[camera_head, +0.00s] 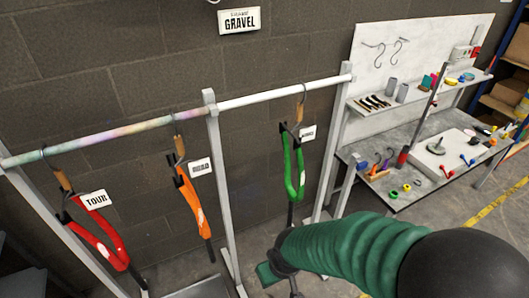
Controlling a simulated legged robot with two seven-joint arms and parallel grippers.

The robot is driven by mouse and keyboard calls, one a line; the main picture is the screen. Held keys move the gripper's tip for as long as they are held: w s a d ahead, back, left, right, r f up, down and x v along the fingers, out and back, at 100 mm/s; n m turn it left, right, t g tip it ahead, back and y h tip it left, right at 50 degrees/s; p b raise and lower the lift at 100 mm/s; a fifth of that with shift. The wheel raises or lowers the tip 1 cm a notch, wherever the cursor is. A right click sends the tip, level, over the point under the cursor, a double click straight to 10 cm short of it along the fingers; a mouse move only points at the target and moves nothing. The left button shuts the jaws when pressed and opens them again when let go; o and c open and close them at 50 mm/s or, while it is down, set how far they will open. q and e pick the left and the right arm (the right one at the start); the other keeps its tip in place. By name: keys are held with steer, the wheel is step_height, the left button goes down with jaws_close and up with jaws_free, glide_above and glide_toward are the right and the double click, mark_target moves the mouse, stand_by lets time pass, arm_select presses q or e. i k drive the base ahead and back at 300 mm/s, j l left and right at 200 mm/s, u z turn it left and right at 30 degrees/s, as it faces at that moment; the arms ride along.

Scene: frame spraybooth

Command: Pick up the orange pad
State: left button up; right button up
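I cannot clearly pick out an orange pad. Small upright coloured pieces (430,82), red and teal among them, stand on the bench's upper shelf and may be pads; they are too small to tell. My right arm, in a green ribbed sleeve, reaches in from the lower right. Its dark end, the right gripper (281,266), is below the hanging green frame and well left of the bench. A flat green piece shows beside it; I cannot tell whether it is held. The fingers are not clear. My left gripper is not in view.
A rail holds a red frame (106,240), an orange frame (190,204) and a green frame (299,170) on hooks. A grey workbench (416,203) with tools and coloured rings stands at the right. Rail posts stand between.

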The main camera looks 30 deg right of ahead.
mark_target(494, 141)
steer(key=z, duration=2.5)
